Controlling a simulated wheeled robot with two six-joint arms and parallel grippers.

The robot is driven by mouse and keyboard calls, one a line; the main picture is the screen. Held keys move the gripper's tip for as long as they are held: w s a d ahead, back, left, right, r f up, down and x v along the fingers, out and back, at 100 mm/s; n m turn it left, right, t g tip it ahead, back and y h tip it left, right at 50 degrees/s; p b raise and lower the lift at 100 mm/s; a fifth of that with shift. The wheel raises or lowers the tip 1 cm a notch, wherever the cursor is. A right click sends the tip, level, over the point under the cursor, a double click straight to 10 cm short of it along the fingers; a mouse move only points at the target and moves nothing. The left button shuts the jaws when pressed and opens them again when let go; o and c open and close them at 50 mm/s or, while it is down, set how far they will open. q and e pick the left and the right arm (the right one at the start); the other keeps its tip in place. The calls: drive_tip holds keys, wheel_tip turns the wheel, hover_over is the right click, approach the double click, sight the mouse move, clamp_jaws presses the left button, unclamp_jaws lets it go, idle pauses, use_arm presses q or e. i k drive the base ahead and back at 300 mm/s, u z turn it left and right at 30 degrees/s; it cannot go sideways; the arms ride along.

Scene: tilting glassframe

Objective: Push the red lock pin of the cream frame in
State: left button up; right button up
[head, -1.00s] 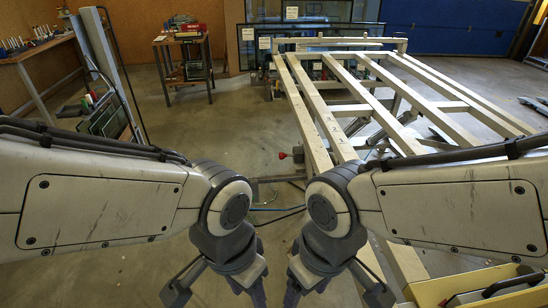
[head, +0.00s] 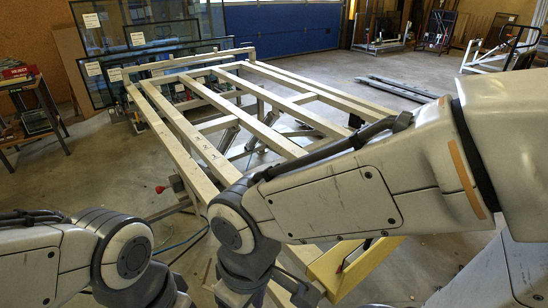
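The cream frame (head: 206,149), a tilted rack of long bars and cross pieces, stands in the middle left of the head view. The red lock pin (head: 160,189) shows as a small red knob at the frame's near left side, close to a lower metal bar. How far in it sits is too small to tell. My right gripper (head: 255,296) hangs at the bottom edge, in front of the frame's near end, its fingertips cut off. My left gripper (head: 165,298) is at the bottom left, almost all below the picture. Neither gripper touches the pin.
Glass panes (head: 100,75) lean behind the frame. A worktable (head: 35,110) stands at the left. Dark forks (head: 398,88) lie on the floor at the right. The floor left of the pin is clear.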

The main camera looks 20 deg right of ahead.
sight(159, 190)
drive_tip(key=u, duration=0.3)
drive_tip(key=k, duration=0.55)
drive_tip(key=u, duration=0.8)
drive_tip(key=i, duration=1)
drive_tip(key=z, duration=0.55)
drive_tip(key=i, duration=0.65)
drive_tip(key=z, duration=0.6)
